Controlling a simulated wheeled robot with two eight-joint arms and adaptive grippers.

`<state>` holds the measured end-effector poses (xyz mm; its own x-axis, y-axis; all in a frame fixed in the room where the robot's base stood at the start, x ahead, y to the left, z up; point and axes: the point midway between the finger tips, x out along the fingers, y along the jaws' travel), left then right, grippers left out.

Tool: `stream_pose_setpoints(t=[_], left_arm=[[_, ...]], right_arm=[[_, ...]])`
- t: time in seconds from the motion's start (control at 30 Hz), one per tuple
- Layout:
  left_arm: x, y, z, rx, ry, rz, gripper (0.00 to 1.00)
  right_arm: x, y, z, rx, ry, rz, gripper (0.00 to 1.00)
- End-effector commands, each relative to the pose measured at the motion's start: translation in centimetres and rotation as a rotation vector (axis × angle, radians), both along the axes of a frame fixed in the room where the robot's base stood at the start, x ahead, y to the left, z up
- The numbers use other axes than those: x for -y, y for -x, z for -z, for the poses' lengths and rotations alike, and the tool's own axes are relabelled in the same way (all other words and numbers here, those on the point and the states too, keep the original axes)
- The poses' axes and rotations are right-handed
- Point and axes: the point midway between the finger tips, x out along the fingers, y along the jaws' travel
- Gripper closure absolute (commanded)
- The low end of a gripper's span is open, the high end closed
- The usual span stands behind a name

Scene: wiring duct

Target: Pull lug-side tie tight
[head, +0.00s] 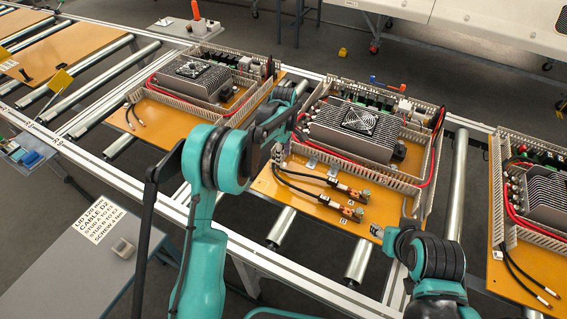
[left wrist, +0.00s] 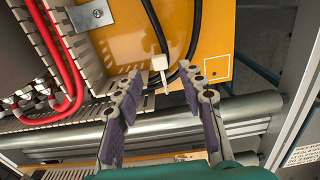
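A white cable tie (left wrist: 159,64) sits at the black cables in the left wrist view, its small tail pointing toward my gripper. One black cable (left wrist: 193,32) runs beside its head; another black cable (left wrist: 155,24) passes at its left. My left gripper (left wrist: 160,78) is open, with its purple-padded fingers on either side of the tie's tail, apparently not touching it. In the head view my left gripper (head: 283,152) is at the left edge of the middle board, where the cables start. Copper-coloured lugs (head: 352,212) end the cables. My right gripper (head: 393,232) is near the board's front right corner; its fingers are unclear.
The middle orange board (head: 300,212) carries a finned heatsink (head: 350,132), slotted wiring duct (head: 418,184) and a red cable (head: 436,160). Similar boards lie left and right on the roller conveyor (head: 361,258).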

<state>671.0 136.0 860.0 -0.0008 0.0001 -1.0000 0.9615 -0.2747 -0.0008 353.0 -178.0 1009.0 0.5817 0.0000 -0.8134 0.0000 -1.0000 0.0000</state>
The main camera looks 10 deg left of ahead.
Motion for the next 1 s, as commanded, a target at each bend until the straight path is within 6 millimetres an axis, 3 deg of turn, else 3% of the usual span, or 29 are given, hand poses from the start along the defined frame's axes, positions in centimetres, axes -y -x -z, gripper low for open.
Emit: stream_pose_setpoints(t=[0.1, 0.23, 0.6, 0.77, 1.0], left_arm=[[0.0, 0.0, 2.3, 0.001, 0.000, 0.001, 0.60], [0.0, 0.0, 3.7, 0.001, 0.000, 0.001, 0.60], [0.0, 0.0, 4.3, 0.001, 0.000, 0.002, 0.60], [0.0, 0.0, 4.3, 0.001, 0.000, 0.002, 1.00], [0.3, 0.1, 4.3, 0.001, 0.000, 0.003, 1.00]], right_arm=[[0.0, 0.0, 1.0, 0.000, 0.000, 0.000, 0.56], [0.0, 0.0, 1.4, 0.000, 0.000, 0.000, 0.56], [0.0, 0.0, 1.5, 0.000, 0.000, 0.000, 0.56], [0.0, 0.0, 1.5, 0.000, 0.000, 0.000, 0.56], [0.0, 0.0, 1.5, 0.000, 0.000, 0.000, 0.56]])
